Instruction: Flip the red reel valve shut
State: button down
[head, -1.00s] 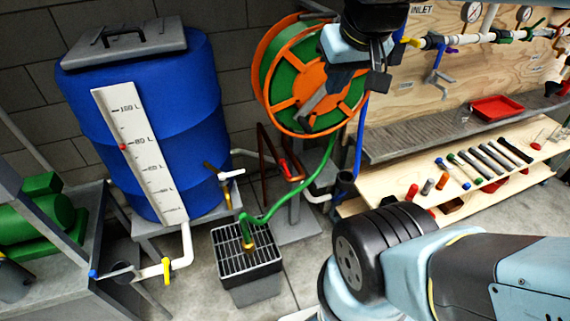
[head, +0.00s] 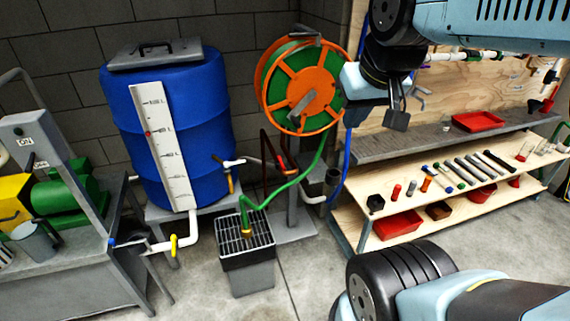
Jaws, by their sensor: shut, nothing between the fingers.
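The red reel valve (head: 282,164) is a small red handle on the piping below the hose reel (head: 300,84), beside the reel's stand. I cannot tell the exact angle of its handle at this size. My gripper (head: 397,118) is shut and empty. In the picture it is up and to the right of the valve, to the right of the reel and in front of the workbench backboard. It is apart from the valve.
A green hose (head: 290,182) runs from the reel to a grated drain box (head: 247,262). A blue barrel (head: 205,117) stands to the left. The workbench (head: 375,147) with tools and red trays is on the right. Some floor between drain and bench is clear.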

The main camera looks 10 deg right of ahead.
aim_at(279, 158)
jog(key=z, duration=0.4)
jog(key=i, duration=1)
